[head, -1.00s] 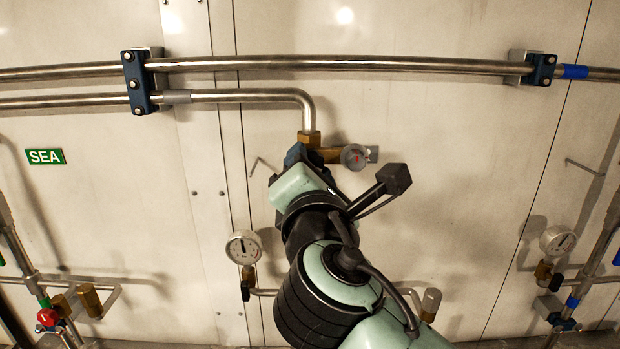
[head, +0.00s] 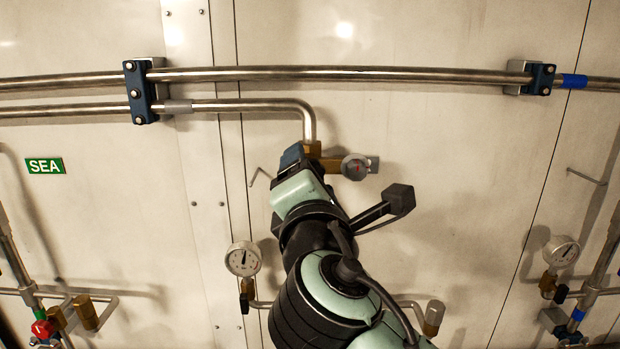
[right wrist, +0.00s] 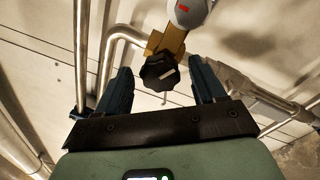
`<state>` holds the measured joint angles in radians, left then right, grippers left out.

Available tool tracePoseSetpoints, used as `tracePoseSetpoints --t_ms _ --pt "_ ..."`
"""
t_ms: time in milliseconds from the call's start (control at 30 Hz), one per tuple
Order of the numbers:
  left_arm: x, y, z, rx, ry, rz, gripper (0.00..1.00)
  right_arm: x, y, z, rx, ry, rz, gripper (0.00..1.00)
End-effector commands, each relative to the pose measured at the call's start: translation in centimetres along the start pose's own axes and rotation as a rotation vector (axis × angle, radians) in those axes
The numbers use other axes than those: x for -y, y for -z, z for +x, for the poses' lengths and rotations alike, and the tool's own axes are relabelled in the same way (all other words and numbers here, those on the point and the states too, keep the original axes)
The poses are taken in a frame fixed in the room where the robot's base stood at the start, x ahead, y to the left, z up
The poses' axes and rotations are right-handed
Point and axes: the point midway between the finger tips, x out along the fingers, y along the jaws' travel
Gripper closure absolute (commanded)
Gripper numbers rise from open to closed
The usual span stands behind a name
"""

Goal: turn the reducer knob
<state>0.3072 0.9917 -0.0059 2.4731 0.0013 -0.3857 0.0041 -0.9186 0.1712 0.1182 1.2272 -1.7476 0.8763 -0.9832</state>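The reducer knob (right wrist: 158,73) is a dark faceted knob with a pale line mark, on a brass fitting (right wrist: 172,42) in the right wrist view. My right gripper (right wrist: 163,78) is open, with one blue finger on each side of the knob. Gaps show between the knob and both fingers, so they do not appear to touch it. In the head view my right gripper (head: 290,155) is at the brass fitting (head: 331,164) below the pipe bend and hides the knob. My left gripper is not in view.
A grey round gauge (head: 355,167) sits right of the fitting. Steel pipes (head: 340,74) run above, held by blue clamps (head: 139,91). A white dial gauge (head: 243,259) is lower left of my arm.

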Motion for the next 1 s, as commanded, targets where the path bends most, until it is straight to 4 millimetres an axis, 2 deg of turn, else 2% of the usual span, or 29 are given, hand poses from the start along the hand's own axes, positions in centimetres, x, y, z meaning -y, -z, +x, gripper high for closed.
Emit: tracePoseSetpoints --t_ms 367,467,800,1000 --pt "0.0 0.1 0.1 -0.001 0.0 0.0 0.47 0.0 0.0 -0.6 -0.001 0.0 -0.001 0.31" --pt "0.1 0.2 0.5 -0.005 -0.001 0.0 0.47 0.1 0.0 -1.9 -0.001 -0.001 0.0 0.31" --pt "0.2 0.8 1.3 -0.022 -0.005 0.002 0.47 0.1 0.0 -9.4 -0.001 -0.002 0.0 0.31" --pt "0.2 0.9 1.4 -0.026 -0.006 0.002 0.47 0.0 0.0 -12.4 -0.001 -0.001 -0.001 0.31"
